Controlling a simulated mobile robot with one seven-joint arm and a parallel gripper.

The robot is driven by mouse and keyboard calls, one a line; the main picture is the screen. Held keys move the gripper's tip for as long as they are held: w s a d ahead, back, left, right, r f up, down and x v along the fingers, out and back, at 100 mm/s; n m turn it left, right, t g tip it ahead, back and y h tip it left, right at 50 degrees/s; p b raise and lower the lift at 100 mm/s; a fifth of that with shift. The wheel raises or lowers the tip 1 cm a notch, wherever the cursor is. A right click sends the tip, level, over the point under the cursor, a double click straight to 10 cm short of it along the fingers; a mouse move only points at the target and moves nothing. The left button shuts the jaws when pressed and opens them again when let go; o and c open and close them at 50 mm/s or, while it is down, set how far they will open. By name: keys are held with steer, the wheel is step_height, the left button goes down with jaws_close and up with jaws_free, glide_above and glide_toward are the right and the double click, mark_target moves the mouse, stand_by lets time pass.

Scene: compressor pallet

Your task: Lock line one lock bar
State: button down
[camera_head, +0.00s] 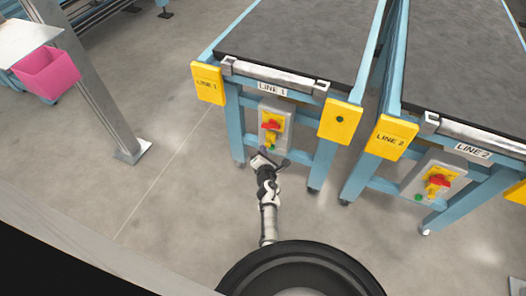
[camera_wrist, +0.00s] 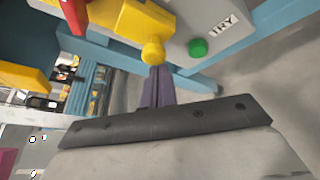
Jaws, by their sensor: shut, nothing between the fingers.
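The line one station (camera_head: 235,100) is a blue-framed table with a "LINE 1" label. A grey control box (camera_head: 286,113) hangs below its front edge. On the box are a red handle (camera_head: 270,125) and a yellow part (camera_head: 268,137), which ends in a rounded tip in the wrist view (camera_wrist: 153,53). I cannot tell for sure which piece is the lock bar. My gripper (camera_head: 256,160) is just below and in front of the box. In the wrist view its dark fingers (camera_wrist: 157,86) are shut, empty, by the yellow tip; contact is unclear.
A green button (camera_wrist: 198,47) beside a "TRY" label is right of the yellow tip. A metal rail (camera_head: 275,73) runs along the line one front edge. The line two station (camera_head: 395,110) stands right. A grey post (camera_head: 85,90) and pink bin (camera_head: 47,73) are left. Floor between is clear.

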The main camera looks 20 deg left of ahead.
step_height(320, 180, up, 4)
steer(key=p, duration=0.3)
steer(key=shift+f, duration=0.15)
steer(key=a+f+b, duration=0.3)
steer(key=f+b, duration=0.1)
steer(key=r+p+v, duration=0.1)
steer(key=p+v, duration=0.2)
steer(key=v, duration=0.7)
steer(key=shift+s+p, duration=0.3)
steer(key=shift+p, duration=0.1)
steer(key=shift+r, duration=0.15)
